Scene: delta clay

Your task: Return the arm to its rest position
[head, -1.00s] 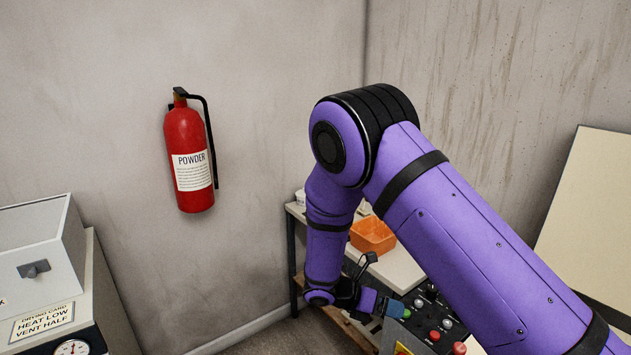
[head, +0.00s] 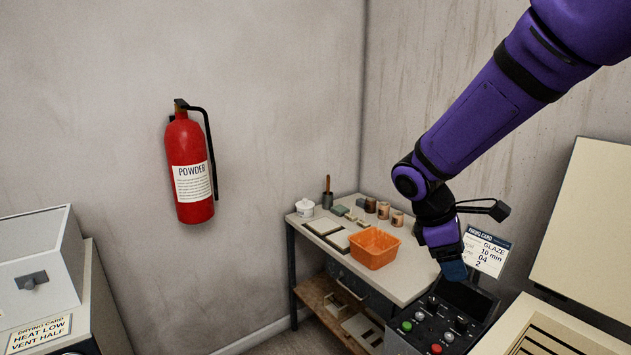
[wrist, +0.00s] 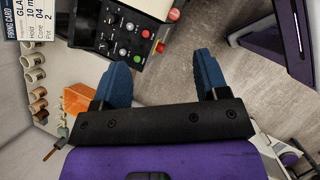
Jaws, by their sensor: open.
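My gripper (head: 455,270) hangs from my purple arm at the right of the head view, above the control panel. In the wrist view its two blue fingers (wrist: 165,75) stand wide apart with nothing between them. The black control panel (head: 440,320) has knobs and green, white and red buttons; it also shows at the upper left of the wrist view (wrist: 112,35). In the head view the fingers overlap the panel's upper edge, and I cannot tell how far above it they are.
A firing card (head: 486,251) stands behind the panel. A raised pale lid (head: 590,240) is at right. A red extinguisher (head: 188,165) hangs on the wall.

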